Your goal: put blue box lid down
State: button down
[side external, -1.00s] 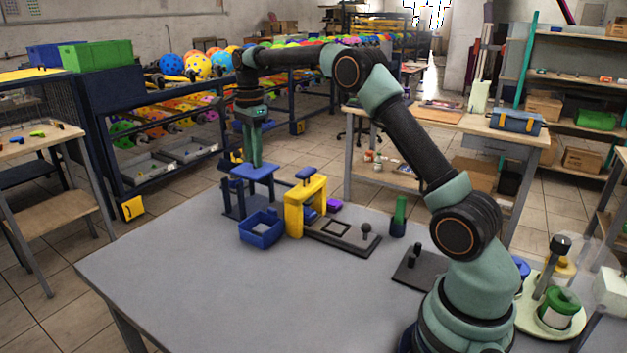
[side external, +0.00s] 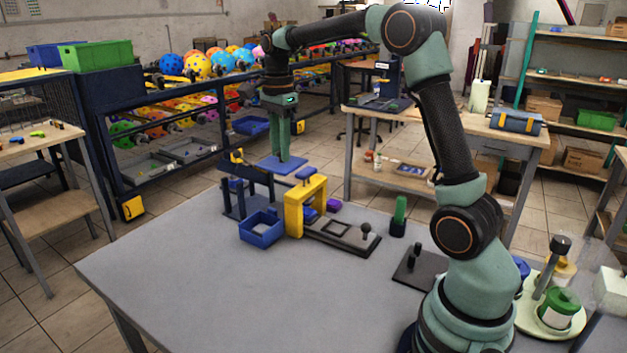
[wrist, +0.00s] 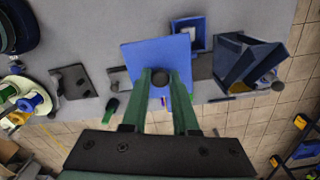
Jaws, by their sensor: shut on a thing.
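My gripper (side external: 284,158) is shut on the blue box lid (side external: 275,164), a flat square plate, and holds it up in the air. In the wrist view the lid (wrist: 145,55) hangs under the fingers (wrist: 160,78), which close around its dark round knob. The open blue box (side external: 262,235) sits on the table in front of the dark blue stand (side external: 236,207). In the wrist view the box (wrist: 203,27) shows beyond the lid, which hides one corner of it.
A yellow arch press (side external: 294,220) with a dark base plate (side external: 350,240) stands right of the box. A green cylinder (side external: 399,218) and a dark tool base (side external: 414,270) stand farther right. The front of the grey table (side external: 240,300) is clear.

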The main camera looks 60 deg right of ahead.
jog(key=s+a+f, duration=0.1)
jog(key=s+f, duration=0.2)
jog(key=s, duration=0.4)
notch_tip(320, 180, down, 20)
jog(key=shift+r, duration=0.1)
dwell(0.4)
jog(key=c, duration=0.7)
grip_release()
